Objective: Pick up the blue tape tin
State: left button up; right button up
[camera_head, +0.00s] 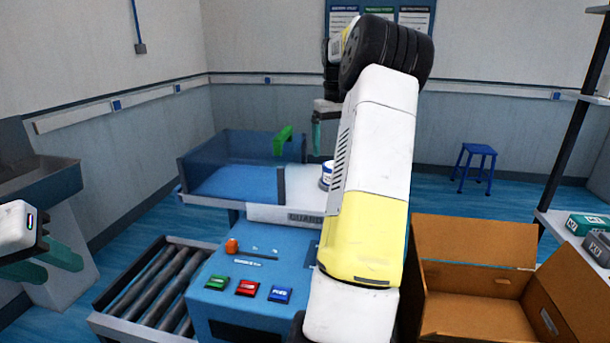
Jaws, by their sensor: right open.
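The blue tape tin (327,174) is a small white and blue can on the light surface of the blue machine, right of the blue tray. My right arm covers its right side. My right gripper (317,143) hangs pointing down, above and a little behind the tin in the picture. It is open and empty as far as I see, with one teal finger showing and the rest hidden behind my arm. My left gripper (62,266) is at the left edge with its two teal fingers apart, far from the tin.
A clear blue guard with a green handle (283,140) stands left of the tin. In front are a control panel with coloured buttons (246,288) and a roller conveyor (150,290). An open cardboard box (470,315) is at right; a blue stool (476,165) stands behind.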

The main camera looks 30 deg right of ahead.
aim_at(327, 166)
jog(key=shift+d+f, duration=0.3)
jog(key=shift+d, duration=0.15)
jog(key=shift+f, duration=0.35)
jog(key=f, duration=0.7)
jog(key=shift+w+a, duration=0.15)
jog(key=shift+a, duration=0.05)
jog(key=shift+c, duration=0.4)
jog(key=shift+r, duration=0.1)
jog(key=c, duration=1.7)
